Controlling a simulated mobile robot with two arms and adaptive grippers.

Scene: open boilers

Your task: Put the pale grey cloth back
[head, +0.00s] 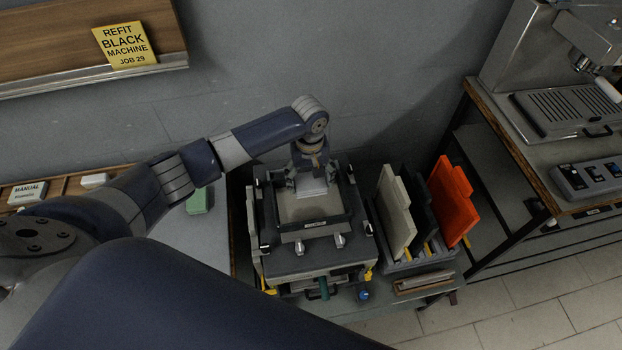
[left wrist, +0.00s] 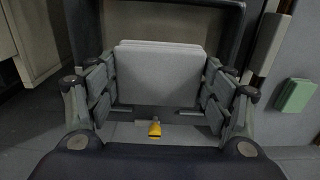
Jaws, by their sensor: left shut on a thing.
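The pale grey cloth (left wrist: 160,72) is a folded, layered rectangle between the finger pads of my left gripper in the left wrist view. My left gripper (head: 308,184) is shut on it and points down over the dark square frame (head: 263,210) on top of the boiler unit. In the head view the cloth (head: 312,189) shows just below the fingers, over the pale bed inside the frame. I cannot tell whether the cloth touches the bed. My right gripper is out of view.
A green block or cloth (head: 197,201) lies on the grey surface left of the unit. Upright cream (head: 396,210), dark and orange (head: 452,203) panels stand in a rack on the right. A wooden-edged table with a coffee machine (head: 560,110) is further right. A yellow sign (head: 125,45) hangs behind.

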